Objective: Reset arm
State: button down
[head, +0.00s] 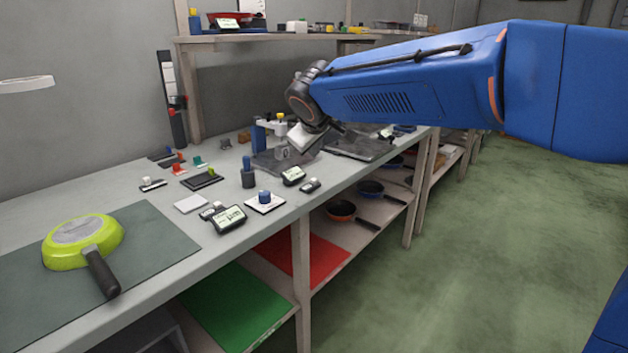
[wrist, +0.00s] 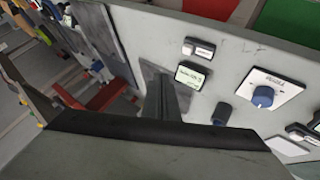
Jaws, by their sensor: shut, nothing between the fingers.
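My arm reaches in from the right in the head view, over the workbench (head: 160,205). In the wrist view a grey block with a dark edge fills the bottom. I cannot tell whether my gripper touches the stand.
A green pan (head: 83,240) lies upside down on a dark mat (head: 150,245) at the near left. Small displays and a blue knob (head: 265,197) stand along the bench edge. Pans, a red mat (head: 302,258) and a green mat (head: 235,305) are on the lower shelf. The right floor is clear.

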jog(key=s+d+f+m+g+h, duration=0.1)
jog(key=s+d+f+m, duration=0.15)
jog(key=s+d, duration=0.75)
jog(key=s+d+f+m+g, duration=0.1)
jog(key=s+d+f+m, duration=0.15)
jog(key=s+d, duration=0.7)
jog(key=s+d+f+m+g, duration=0.1)
jog(key=s+d+f+m, duration=0.1)
jog(key=s+d+f, duration=0.4)
jog(key=s+d+f+m+g, duration=0.1)
jog(key=s+d+f+m, duration=0.1)
jog(key=s+d+f, duration=0.5)
jog(key=s, duration=0.6)
jog(key=shift+m, duration=0.4)
